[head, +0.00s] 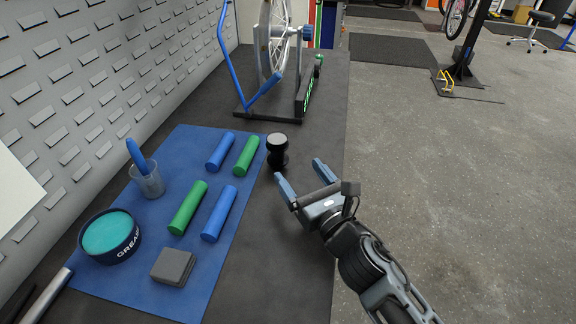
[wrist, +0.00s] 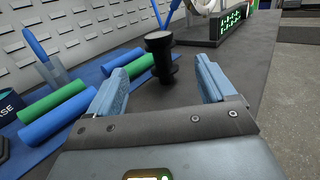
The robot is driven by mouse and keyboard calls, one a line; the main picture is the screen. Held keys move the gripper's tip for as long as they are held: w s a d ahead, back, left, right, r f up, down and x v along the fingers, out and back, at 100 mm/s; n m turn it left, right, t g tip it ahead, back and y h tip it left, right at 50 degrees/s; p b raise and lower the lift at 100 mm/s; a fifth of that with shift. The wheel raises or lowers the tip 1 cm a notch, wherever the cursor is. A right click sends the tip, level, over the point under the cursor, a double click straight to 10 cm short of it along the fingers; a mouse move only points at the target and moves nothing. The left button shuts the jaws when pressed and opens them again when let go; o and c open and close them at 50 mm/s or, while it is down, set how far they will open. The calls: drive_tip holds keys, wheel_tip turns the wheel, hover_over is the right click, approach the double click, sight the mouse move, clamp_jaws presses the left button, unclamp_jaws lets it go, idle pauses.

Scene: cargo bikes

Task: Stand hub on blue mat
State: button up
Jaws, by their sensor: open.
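The hub (head: 277,151) is a black spool-like part with wide ends and a narrower middle. It stands upright on the dark bench top, just off the right edge of the blue mat (head: 195,285). My gripper (head: 299,175) is open and empty, to the right of the hub and nearer the camera. In the wrist view the hub (wrist: 160,55) appears ahead, past the two blue fingers (wrist: 164,82), apart from them. The mat also shows at the left of the wrist view (wrist: 95,76).
A wheel stand (head: 262,95) is at the back.

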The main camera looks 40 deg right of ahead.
sight(271, 136)
drive_tip(key=w+r+n+t+y, duration=0.1)
drive_tip(key=w+d+r+n+y+b, duration=0.1)
drive_tip(key=w+r+n+t+y, duration=0.1)
drive_tip(key=shift+d+t+y+b, duration=0.3)
drive_tip(key=shift+d, duration=0.05)
drive_tip(key=shift+w+d+n+y, duration=0.15)
drive_tip(key=shift+w+n+y, duration=0.15)
drive_tip(key=shift+n+y, duration=0.3)
drive_tip(key=d+f+g+y+b, duration=0.1)
drive_tip(key=y, duration=0.1)
drive_tip(key=w+d+f+n+g+y, duration=0.1)
drive_tip(key=f+y, duration=0.1)
drive_tip(key=shift+w+f+n+g+b, duration=0.15)
drive_tip(key=shift+f+n+g+b, duration=0.15)
drive_tip(key=shift+g+b, duration=0.1)
drive_tip(key=shift+w+a+r+p, duration=0.15)
drive_tip(key=shift+w+p, duration=0.1)
drive_tip(key=shift+w, duration=1.05)
drive_tip(key=shift+w+a+f+p, duration=0.1)
drive_tip(key=shift+w+a+p, duration=0.1)
drive_tip(key=shift+w, duration=1.05)
drive_tip(key=shift+w+a+r+p, duration=0.15)
drive_tip(key=shift+w+p, duration=0.1)
drive_tip(key=shift+w, duration=1.05)
drive_tip(key=shift+f, duration=0.1)
